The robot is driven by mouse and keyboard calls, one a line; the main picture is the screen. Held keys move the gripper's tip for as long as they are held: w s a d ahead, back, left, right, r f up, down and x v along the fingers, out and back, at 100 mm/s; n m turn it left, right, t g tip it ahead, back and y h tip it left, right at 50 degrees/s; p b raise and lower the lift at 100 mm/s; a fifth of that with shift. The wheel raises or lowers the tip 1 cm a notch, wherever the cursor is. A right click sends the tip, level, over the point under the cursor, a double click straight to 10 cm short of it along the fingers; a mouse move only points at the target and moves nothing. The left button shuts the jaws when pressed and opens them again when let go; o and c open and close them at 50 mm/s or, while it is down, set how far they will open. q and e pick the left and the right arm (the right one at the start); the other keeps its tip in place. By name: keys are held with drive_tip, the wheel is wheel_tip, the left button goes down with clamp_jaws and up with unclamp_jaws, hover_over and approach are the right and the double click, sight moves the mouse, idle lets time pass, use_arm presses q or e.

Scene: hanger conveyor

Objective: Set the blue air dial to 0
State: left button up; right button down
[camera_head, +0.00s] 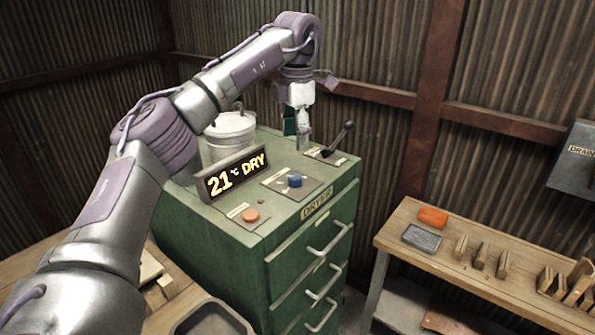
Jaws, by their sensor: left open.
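The blue dial (295,180) sits on a small plate on top of the green dryer cabinet (210,228). I cannot read the marks around it, so its setting is unclear. My left gripper (303,142) points down above the back part of the cabinet top, behind the dial and apart from it. It looks empty, with its fingers small in the view. My left arm reaches in from the left, over the cabinet. My right gripper does not show.
A display (236,174) reading "21 °C DRY" stands left of the dial. An orange button (250,215) is in front, and a black-knobbed lever (340,137) is behind right. A metal pot (231,134) stands at the back left. A wooden bench (480,287) holds blocks at right.

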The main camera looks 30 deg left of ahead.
use_arm(q)
drive_tip(key=p, duration=0.1)
hover_over(295, 177)
wheel_tip(295, 177, down, 6)
drive_tip(key=shift+s, duration=0.1)
wheel_tip(295, 177, down, 4)
drive_tip(key=shift+r+p, duration=0.1)
drive_tip(key=shift+p, duration=0.35)
drive_tip(key=shift+f, duration=0.55)
drive_tip(key=shift+c, duration=1)
drive_tip(key=c, duration=1)
drive_tip(key=shift+o, duration=0.2)
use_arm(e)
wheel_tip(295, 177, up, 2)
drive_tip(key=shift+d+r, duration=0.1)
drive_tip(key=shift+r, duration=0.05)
